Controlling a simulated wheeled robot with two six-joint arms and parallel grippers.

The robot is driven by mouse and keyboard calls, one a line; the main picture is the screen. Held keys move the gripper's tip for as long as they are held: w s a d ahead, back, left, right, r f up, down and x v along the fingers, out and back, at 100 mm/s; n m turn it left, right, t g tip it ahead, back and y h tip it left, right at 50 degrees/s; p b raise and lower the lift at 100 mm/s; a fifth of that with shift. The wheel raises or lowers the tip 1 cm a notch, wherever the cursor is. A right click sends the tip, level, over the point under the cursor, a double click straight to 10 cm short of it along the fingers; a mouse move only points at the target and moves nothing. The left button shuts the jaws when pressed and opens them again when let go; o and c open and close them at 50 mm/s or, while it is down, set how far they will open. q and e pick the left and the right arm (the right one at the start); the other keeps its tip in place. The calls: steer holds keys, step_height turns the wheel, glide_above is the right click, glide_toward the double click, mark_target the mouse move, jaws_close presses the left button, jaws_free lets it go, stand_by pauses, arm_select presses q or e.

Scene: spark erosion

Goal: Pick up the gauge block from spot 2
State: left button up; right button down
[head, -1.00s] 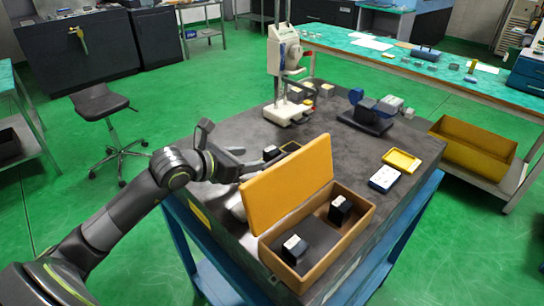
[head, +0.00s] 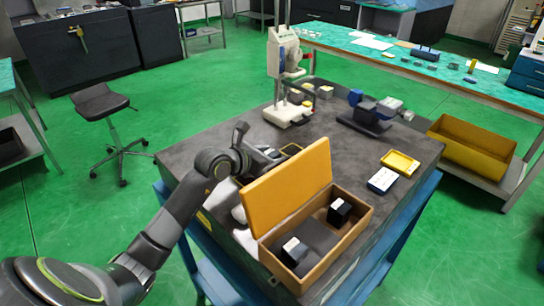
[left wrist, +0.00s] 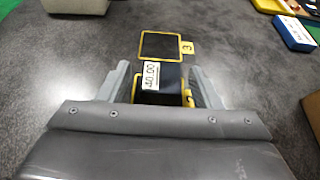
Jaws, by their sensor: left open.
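The gauge block (left wrist: 172,77) is dark with a white label reading 40.00. In the left wrist view it stands between the two fingers of my left gripper (left wrist: 160,70), which is open around it with a finger on each side. A yellow-outlined mark is partly visible by the block; its number is mostly hidden by the block and gripper. Just beyond lies an empty yellow-outlined spot (left wrist: 160,46) numbered 3. In the head view my left gripper (head: 268,156) is low over the table's left part, behind the box lid, and the block is hard to make out. My right gripper is out of view.
An open wooden box (head: 364,220) with an upright lid (head: 290,188) and two dark blocks stands close to my left gripper. A measuring stand (head: 284,60), a vise-like device (head: 368,118), a yellow tray (head: 400,161) and a blue-white box (head: 382,180) share the grey table (head: 225,140).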

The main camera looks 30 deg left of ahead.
arm_select(q)
steer(key=shift+w+d+f, duration=0.1)
steer(key=shift+w+d, duration=0.05)
steer(key=shift+w, duration=0.1)
jaws_close()
stand_by(0.3)
